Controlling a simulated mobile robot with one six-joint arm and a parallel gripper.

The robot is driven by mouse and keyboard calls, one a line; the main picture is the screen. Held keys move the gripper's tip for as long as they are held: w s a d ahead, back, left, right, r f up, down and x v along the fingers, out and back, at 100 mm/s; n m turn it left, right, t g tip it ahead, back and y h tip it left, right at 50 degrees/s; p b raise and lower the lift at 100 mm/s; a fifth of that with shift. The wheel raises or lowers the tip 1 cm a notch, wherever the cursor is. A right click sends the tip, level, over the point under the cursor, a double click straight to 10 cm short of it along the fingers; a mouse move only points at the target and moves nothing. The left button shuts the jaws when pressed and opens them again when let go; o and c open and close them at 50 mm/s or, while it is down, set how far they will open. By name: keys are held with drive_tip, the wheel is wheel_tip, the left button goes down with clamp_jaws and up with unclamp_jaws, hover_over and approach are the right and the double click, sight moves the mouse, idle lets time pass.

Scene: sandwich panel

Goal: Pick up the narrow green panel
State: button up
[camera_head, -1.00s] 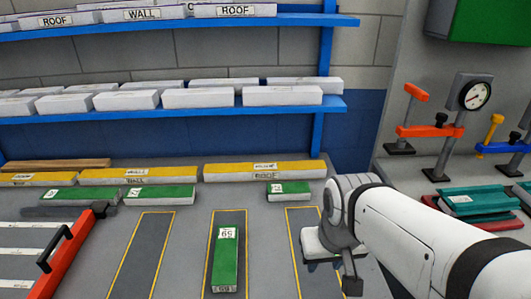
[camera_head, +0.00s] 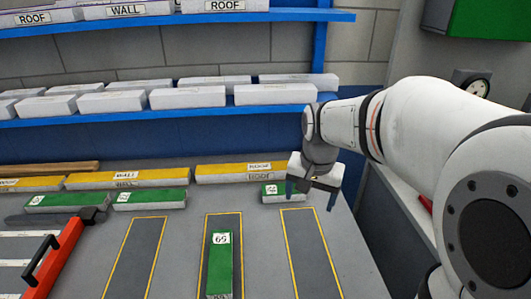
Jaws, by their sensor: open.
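Several green panels lie on the grey bench. A short green panel (camera_head: 271,194) with a white label lies at the back right, its right end partly hidden behind my gripper. A longer green panel (camera_head: 219,277) labelled 59 lies lengthwise in the middle yellow-edged lane. Two more, a left one (camera_head: 62,202) and its neighbour (camera_head: 150,201), lie at the back left. I cannot tell for sure which is the narrow one. My gripper (camera_head: 311,196) is open and empty, fingers down, at the right end of the short panel; its height above the bench is unclear.
Yellow panels, one marked ROOF (camera_head: 235,173) and one marked WALL (camera_head: 128,179), lie behind the green ones. A blue shelf (camera_head: 200,109) with white panels stands above. A red clamp-like bar (camera_head: 65,252) is at left. The right lane (camera_head: 312,255) is bare.

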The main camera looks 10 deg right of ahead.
drive_tip(key=shift+o, duration=0.6)
drive_tip(key=w+f+m, duration=0.2)
drive_tip(key=w+m, duration=0.1)
drive_tip(key=w, duration=0.5)
drive_tip(key=w+f+m+g, duration=0.1)
drive_tip(key=w+f+m, duration=0.1)
drive_tip(key=w, duration=0.6)
drive_tip(key=shift+f+m, duration=0.15)
drive_tip(key=shift+m, duration=0.45)
drive_tip(key=m, duration=0.6)
hover_over(283, 192)
drive_tip(key=w, duration=0.1)
drive_tip(key=shift+g, duration=0.4)
drive_tip(key=f, duration=0.7)
drive_tip(key=f+p, duration=0.1)
drive_tip(key=f, duration=0.3)
drive_tip(key=shift+w+d+f, duration=0.1)
drive_tip(key=shift+w+d, duration=0.05)
drive_tip(key=shift+d, duration=0.25)
drive_tip(key=shift+w+f+m, duration=0.15)
drive_tip(key=shift+f+m, duration=0.15)
drive_tip(key=shift+f, duration=0.05)
wheel_tip(283, 192, down, 8)
drive_tip(key=shift+w+a+r+p, duration=0.15)
drive_tip(key=shift+p, duration=0.4)
drive_tip(key=shift+c, duration=0.4)
